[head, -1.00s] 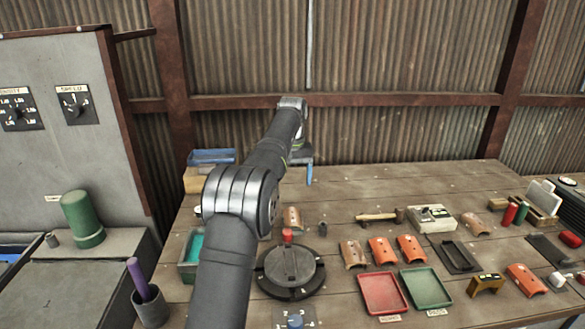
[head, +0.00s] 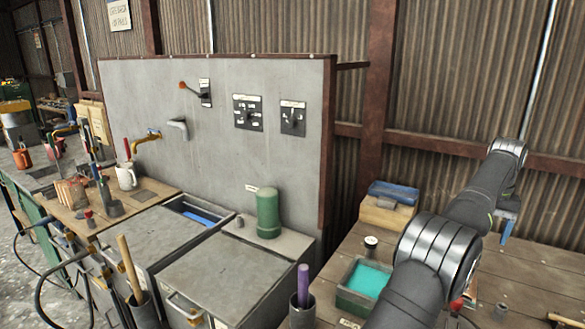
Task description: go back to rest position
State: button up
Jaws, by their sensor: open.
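My arm rises from the lower right in the head view, over the wooden workbench (head: 455,265). My gripper (head: 507,228) hangs at its far end at the right, near the corrugated wall. Its blue finger part points down and shows beside the arm link. The gripper is open, and I see nothing in it. It is clear of the blue bin and the wooden block on the bench. Part of the gripper is hidden by my arm.
A blue bin (head: 394,192) sits on a wooden block (head: 386,214) left of my arm. A teal-filled tray (head: 369,277) is close beside the arm. A grey panel (head: 225,150), a green cylinder (head: 268,213) and a cup (head: 301,314) with a purple handle stand further left.

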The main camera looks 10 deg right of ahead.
jog(key=shift+f, duration=0.1)
notch_tip(320, 180, down, 17)
jog(key=shift+r, duration=0.6)
